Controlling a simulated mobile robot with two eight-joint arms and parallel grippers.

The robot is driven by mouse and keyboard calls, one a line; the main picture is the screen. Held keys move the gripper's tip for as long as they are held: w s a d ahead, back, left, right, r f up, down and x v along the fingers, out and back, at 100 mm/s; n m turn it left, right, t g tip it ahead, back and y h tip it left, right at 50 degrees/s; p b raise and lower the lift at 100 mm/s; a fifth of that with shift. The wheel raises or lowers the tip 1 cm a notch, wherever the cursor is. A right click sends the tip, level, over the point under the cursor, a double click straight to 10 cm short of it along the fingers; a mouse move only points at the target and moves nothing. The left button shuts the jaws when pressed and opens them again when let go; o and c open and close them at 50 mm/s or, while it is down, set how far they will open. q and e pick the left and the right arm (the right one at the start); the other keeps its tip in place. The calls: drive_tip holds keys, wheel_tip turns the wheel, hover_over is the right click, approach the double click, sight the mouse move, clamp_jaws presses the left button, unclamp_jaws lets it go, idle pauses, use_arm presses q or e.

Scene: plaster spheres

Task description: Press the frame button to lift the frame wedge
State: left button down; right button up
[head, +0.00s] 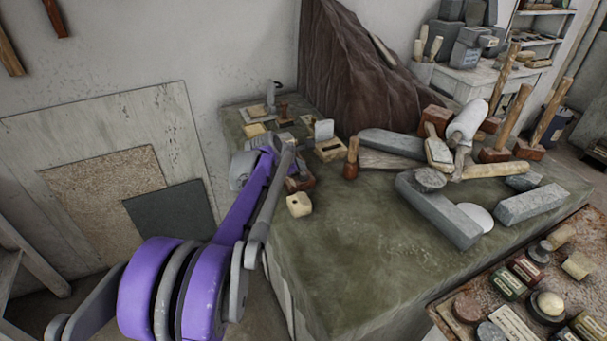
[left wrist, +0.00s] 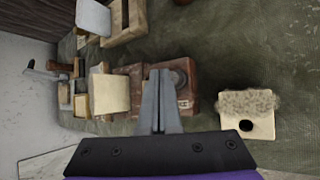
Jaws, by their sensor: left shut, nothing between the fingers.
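My left arm reaches in from the left in the head view, and the gripper end is mostly hidden behind the arm. In the left wrist view my left gripper (left wrist: 160,75) is shut and empty. The block shows partly beside the arm in the head view (head: 301,184). A pale wooden piece (left wrist: 110,94) stands left of the fingers. I cannot tell which piece is the frame wedge. My right gripper is not in view.
A pale block with a dark hole (head: 299,205) sits near the left table edge. A slotted wooden block (head: 332,149) and a wooden-handled tool (head: 351,160) stand behind. Stone slabs and mallets (head: 495,153) crowd the right. The green tabletop (head: 350,240) is clear in front.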

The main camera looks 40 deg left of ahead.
use_arm(q)
drive_tip(key=shift+f+b, duration=0.4)
drive_tip(key=shift+f, duration=0.35)
idle(0.7)
drive_tip(key=shift+r, duration=0.2)
drive_tip(key=shift+r+p, duration=0.65)
drive_tip(key=shift+r, duration=0.15)
wheel_tip(320, 180, up, 5)
drive_tip(key=p, duration=0.3)
idle(1.0)
